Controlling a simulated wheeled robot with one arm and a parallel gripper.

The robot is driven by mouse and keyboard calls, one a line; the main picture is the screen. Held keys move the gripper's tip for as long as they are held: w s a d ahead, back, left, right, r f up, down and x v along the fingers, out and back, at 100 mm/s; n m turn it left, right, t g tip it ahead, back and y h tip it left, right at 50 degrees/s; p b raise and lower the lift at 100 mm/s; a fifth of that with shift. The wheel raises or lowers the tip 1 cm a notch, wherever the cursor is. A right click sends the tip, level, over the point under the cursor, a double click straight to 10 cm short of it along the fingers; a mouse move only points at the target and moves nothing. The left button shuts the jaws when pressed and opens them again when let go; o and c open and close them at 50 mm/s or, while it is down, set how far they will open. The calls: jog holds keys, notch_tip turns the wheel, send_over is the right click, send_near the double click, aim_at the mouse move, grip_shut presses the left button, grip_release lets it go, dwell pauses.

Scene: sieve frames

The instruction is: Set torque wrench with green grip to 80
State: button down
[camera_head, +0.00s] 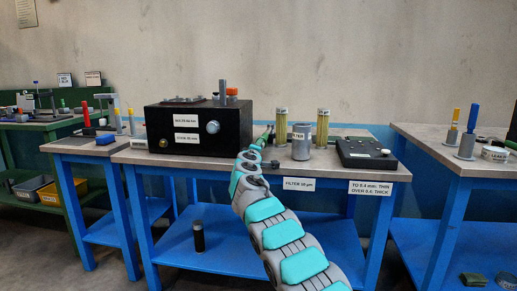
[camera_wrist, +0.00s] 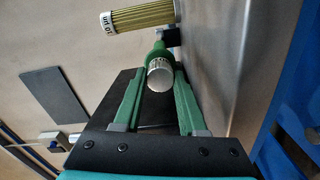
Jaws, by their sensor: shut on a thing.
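The torque wrench shows in the wrist view as a green grip (camera_wrist: 158,50) with a silver, knurled end bearing small markings (camera_wrist: 160,76). Its end points toward the camera, and the setting cannot be read. My gripper (camera_wrist: 162,72) has its two green fingers on either side of the wrench's end and is shut on it. In the head view, a small green part of the wrench (camera_head: 268,133) shows at the end of my arm, above the middle table. My arm hides most of my gripper and the rest of the wrench there.
A black box (camera_head: 178,147) stands left of my arm on the table (camera_head: 228,166). Yellow filter cartridges (camera_head: 322,128), a grey cylinder (camera_head: 301,142) and a flat black device (camera_head: 366,153) stand close on the right. One cartridge (camera_wrist: 135,20) is near the wrench in the wrist view.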

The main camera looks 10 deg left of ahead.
jog(key=shift+c, duration=2.3)
grip_release()
jog(key=shift+s+f+b, duration=0.1)
jog(key=shift+s+b, duration=1)
jog(key=shift+s, duration=0.4)
jog(key=shift+s+a+b, duration=0.1)
jog(key=shift+s+b, duration=0.2)
jog(key=shift+s, duration=0.75)
jog(key=shift+s+b, duration=0.6)
jog(key=shift+s, duration=0.75)
